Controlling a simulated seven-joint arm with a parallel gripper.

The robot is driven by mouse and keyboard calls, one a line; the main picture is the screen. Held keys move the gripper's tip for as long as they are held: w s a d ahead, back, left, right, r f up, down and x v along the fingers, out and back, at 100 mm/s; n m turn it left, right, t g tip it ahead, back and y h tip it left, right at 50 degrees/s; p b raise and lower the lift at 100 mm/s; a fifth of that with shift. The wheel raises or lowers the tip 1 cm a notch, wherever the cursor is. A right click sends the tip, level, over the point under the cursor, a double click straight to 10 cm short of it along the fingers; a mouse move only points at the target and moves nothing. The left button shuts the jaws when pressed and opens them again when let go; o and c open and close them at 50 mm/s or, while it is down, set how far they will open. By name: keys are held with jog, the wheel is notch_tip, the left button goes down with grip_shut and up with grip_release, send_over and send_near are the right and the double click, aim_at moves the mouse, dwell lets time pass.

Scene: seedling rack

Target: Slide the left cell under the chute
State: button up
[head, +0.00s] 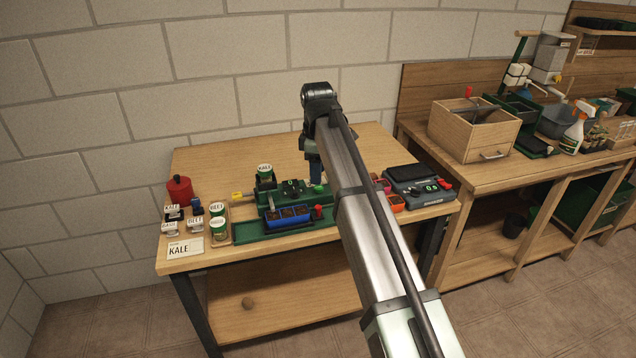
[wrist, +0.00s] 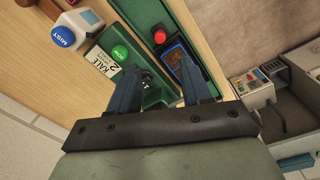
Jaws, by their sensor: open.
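A blue tray (head: 288,224) with several dark soil cells sits in the green rail (head: 247,234) at the table's front. Its left cell (head: 272,217) lies nearest the green jar side. The green seeder (head: 265,199) stands behind it, with a KALE jar (head: 265,172) on top. I cannot make out the chute or which cell is under it. A red knob (head: 318,211) stands at the tray's right end; it also shows in the wrist view (wrist: 160,36). My gripper (head: 317,178) is open above the seeder's right end, empty between its blue fingers (wrist: 158,75).
A green button (head: 320,188) is on the seeder's right end. Jars (head: 218,229), stamps and a KALE card (head: 184,248) fill the table's left. A scale (head: 415,185) and small red pots (head: 397,202) are to the right.

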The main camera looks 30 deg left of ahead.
jog(key=shift+r, duration=0.9)
